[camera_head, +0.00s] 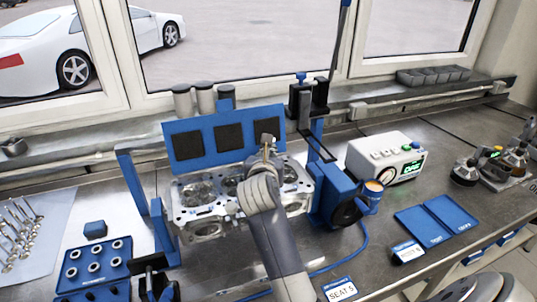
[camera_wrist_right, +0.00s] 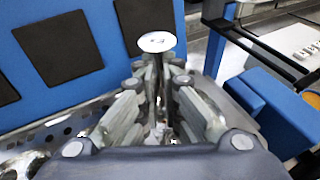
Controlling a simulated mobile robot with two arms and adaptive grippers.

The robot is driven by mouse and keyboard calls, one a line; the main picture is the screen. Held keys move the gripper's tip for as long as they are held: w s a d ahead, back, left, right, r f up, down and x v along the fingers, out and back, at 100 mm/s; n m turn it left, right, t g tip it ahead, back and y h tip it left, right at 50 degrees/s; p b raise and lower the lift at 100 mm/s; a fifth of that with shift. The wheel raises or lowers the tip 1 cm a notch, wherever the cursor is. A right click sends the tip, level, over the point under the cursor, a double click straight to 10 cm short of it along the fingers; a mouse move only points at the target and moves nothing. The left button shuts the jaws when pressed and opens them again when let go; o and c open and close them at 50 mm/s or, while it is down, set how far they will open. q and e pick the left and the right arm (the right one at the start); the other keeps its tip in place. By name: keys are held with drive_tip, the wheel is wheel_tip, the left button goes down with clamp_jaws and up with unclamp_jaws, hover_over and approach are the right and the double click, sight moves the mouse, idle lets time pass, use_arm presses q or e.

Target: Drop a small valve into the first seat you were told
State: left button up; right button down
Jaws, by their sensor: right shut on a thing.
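My right gripper (camera_head: 266,152) is shut on a small valve (camera_wrist_right: 157,42). The valve's pale round head is up, with its stem between the fingers in the right wrist view, where the fingers (camera_wrist_right: 158,85) also show. In the head view the gripper is above the right half of the cylinder head (camera_head: 192,214), in front of the blue back panel. The cylinder head sits in a blue stand; my right arm hides part of its middle. I cannot tell whether the stem touches a seat. A card (camera_head: 341,290) reading "SEAT 5" lies in front. My left gripper does not show.
Several loose valves (camera_head: 18,232) lie on a pale mat at the left. A blue tray (camera_head: 72,272) with ring parts is near them. The blue panel (camera_head: 187,146) and a side post (camera_head: 315,135) stand close around the gripper. A tester box (camera_head: 385,158) is to the right.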

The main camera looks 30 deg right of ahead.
drive_tip(key=shift+f+b, duration=1.9)
drive_tip(key=shift+f, duration=0.75)
drive_tip(key=c, duration=1.7)
unclamp_jaws()
drive_tip(key=shift+s, duration=0.1)
drive_tip(key=shift+f, duration=0.15)
